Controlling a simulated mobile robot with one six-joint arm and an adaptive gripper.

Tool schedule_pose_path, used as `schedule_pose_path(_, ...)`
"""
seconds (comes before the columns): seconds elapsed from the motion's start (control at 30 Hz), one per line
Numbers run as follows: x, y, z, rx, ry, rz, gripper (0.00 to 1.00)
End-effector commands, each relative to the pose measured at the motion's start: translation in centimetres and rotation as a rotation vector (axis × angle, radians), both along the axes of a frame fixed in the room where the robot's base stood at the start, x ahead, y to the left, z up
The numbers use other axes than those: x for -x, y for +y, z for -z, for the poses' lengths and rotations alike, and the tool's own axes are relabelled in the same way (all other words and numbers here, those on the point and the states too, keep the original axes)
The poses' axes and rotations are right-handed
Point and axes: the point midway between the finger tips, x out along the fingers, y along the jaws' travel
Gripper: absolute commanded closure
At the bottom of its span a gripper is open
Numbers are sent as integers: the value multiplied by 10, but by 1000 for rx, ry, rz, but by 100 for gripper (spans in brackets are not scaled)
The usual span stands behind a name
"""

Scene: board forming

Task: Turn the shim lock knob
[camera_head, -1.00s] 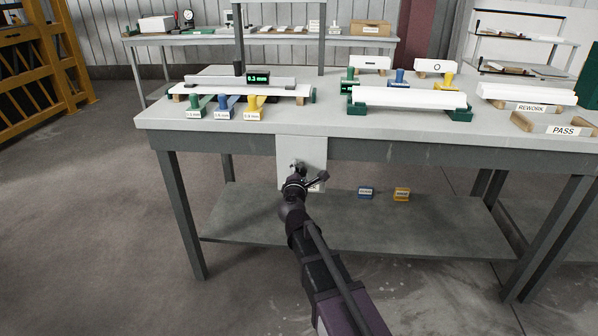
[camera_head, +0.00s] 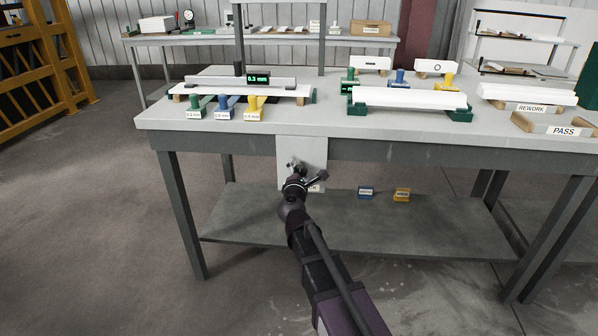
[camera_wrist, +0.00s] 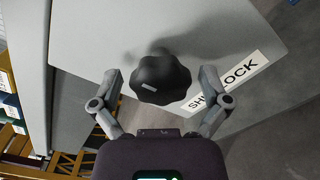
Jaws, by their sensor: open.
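The shim lock knob is a dark, lobed knob (camera_wrist: 160,78) with a small light mark, on a pale panel (camera_wrist: 225,35) labelled "SHIM LOCK" in the wrist view. The label (camera_wrist: 225,83) is partly covered by my finger. My gripper (camera_wrist: 163,88) is open, with one finger on each side of the knob. I cannot tell whether either finger touches it. In the head view, my gripper (camera_head: 300,174) is in front of the panel (camera_head: 315,150) under the table's front edge and hides most of the knob.
The grey table (camera_head: 400,128) carries several shim handles, white boards and a green "0.3 mm" display (camera_head: 258,78). The floor left of the table is clear.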

Motion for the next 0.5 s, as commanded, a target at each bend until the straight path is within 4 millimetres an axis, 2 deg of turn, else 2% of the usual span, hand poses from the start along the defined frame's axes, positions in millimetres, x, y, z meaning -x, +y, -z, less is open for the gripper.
schedule_pose_path(0.27,6,0,0,-1,0,0,4)
schedule_pose_path(0.5,30,0,0,-1,1,-1,4)
